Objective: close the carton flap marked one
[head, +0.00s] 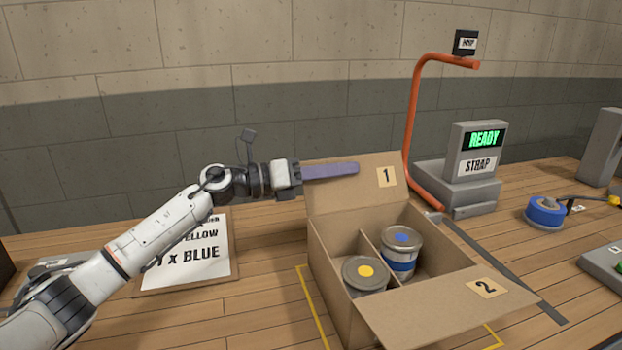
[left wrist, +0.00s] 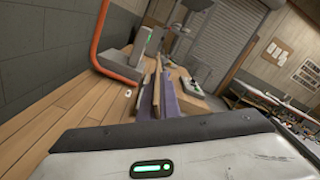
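An open cardboard carton (head: 336,262) stands on the wooden bench. The flap marked one (head: 340,197) rises at its back, leaning up and away from the opening. My left gripper (head: 345,170) has long purple fingers that lie across the front of this flap near its upper left; contact cannot be told. In the left wrist view the purple fingers (left wrist: 160,100) show beside a tan edge, and whether they are spread or shut is unclear. The flap marked two (head: 450,305) hangs open toward the front right. My right gripper is not in view.
Inside the carton are a yellow-dotted can (head: 366,273) and a blue-dotted can (head: 401,248), parted by a divider. An order sheet (head: 188,262) lies left. A strap machine (head: 458,185) with an orange arch (head: 410,125) stands behind right. Blue tape (head: 545,212) lies at right.

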